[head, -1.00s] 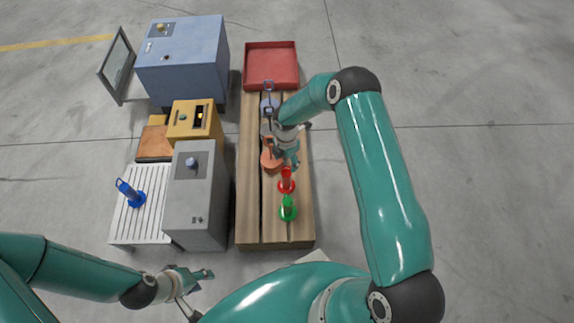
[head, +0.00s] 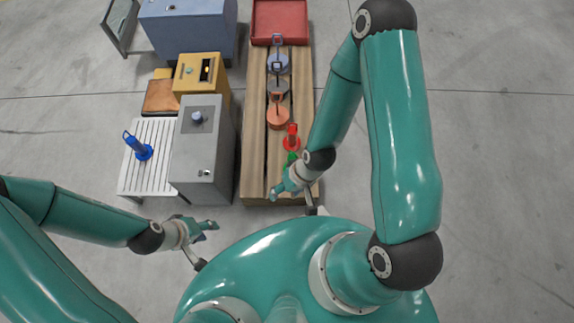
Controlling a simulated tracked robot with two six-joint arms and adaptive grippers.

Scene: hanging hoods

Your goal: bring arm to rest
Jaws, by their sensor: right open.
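My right gripper (head: 279,193) is open over the near end of the wooden bench (head: 252,165), close to my body. It partly covers a green hood-like object (head: 292,158). No object shows in its jaws. My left gripper (head: 212,229) is low at the left, in front of the grey cabinet, and apart from everything. Its fingers are seen too obliquely to tell whether they are open or shut. On the bench, a red object (head: 291,140), an orange one (head: 278,117), a grey one (head: 277,88) and a blue-grey one (head: 278,62) stand in a row.
A red tray (head: 280,22) lies at the bench's far end. Left of the bench stand a grey cabinet (head: 203,150), a yellow box (head: 197,72) and a blue cabinet (head: 190,28) with an open door. A blue object (head: 139,147) stands on a white slatted table (head: 150,180). Floor at right is clear.

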